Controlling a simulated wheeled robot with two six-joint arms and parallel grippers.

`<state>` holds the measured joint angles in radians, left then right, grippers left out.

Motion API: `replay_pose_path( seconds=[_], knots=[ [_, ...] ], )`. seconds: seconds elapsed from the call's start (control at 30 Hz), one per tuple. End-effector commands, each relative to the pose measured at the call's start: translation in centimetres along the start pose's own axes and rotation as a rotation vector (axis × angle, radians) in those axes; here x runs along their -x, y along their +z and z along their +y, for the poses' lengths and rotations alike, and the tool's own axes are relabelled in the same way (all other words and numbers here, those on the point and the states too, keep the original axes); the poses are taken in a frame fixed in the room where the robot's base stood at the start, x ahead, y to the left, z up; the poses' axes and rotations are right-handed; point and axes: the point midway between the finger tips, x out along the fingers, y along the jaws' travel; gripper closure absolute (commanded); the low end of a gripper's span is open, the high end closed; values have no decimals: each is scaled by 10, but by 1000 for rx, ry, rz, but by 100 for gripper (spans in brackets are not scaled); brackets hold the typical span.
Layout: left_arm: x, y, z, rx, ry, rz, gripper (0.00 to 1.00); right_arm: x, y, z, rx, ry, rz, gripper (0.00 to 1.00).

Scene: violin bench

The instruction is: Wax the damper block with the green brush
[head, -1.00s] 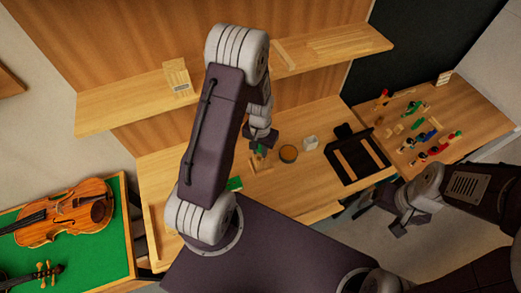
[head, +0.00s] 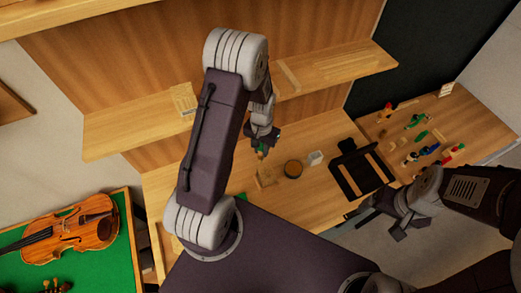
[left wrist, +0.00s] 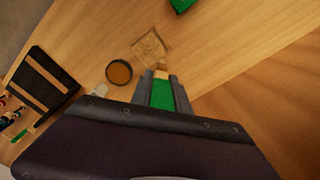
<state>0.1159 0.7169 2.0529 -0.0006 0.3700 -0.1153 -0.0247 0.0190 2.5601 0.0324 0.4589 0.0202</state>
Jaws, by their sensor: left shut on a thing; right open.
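My left gripper (head: 262,147) is shut on the green brush (left wrist: 162,94), whose pale tip points away from the wrist. The brush (head: 262,151) is above the bench, with its tip apart from the pale, square wooden piece (head: 266,175), which looks like the damper block. This piece also shows in the left wrist view (left wrist: 152,46), just beyond the brush tip. A round, dark-rimmed tin (head: 293,169) with an amber-brown top (left wrist: 119,73) stands beside it. My right gripper (head: 381,223) is open and empty, off the bench's front edge at the right.
A small white block (head: 316,158) and a black tray (head: 348,186) are right of the tin. A green object (left wrist: 182,4) lies on the bench, and a shelf (head: 335,73) runs above. A side table (head: 480,128) holds several coloured items. A violin (head: 72,229) lies at left.

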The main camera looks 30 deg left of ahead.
Motion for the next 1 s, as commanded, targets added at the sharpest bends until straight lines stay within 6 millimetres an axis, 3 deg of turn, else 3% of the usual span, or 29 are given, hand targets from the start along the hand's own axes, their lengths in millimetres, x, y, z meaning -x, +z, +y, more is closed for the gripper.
replay_pose_path(
  seconds=[0.37, 1.0],
  knots=[
    [36, -4, 2, -1, 0, -1, 100, 31, -3, -1, 0, 0, 0, 17],
    [36, -4, 2, -1, 0, -1, 100, 31, -3, -1, 0, 0, 0, 17]
  ],
)
